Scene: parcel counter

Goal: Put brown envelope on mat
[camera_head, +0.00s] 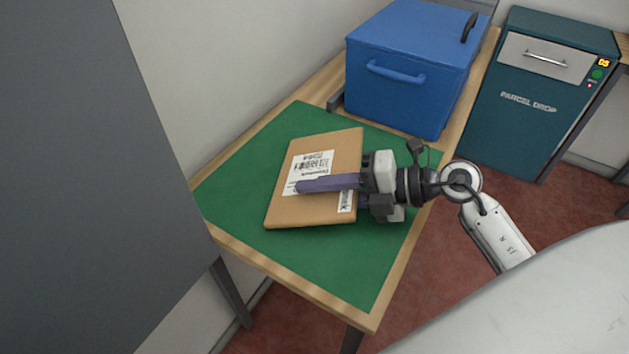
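The brown envelope (315,205) is flat, with a white address label on its upper face and a smaller label near its right edge. It is over the middle of the green mat (365,275), which covers most of the wooden table. My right gripper (300,188) reaches in from the right and is shut on the envelope's right side. One purple finger lies across the top face; the other finger is mostly hidden by the envelope. I cannot tell whether the envelope's underside touches the mat. My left gripper is not in view.
A blue box (400,100) with a handle stands at the table's back end. A teal parcel drop cabinet (520,125) stands on the red floor at the back right. A large grey panel (90,180) fills the left side. The mat's front part is clear.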

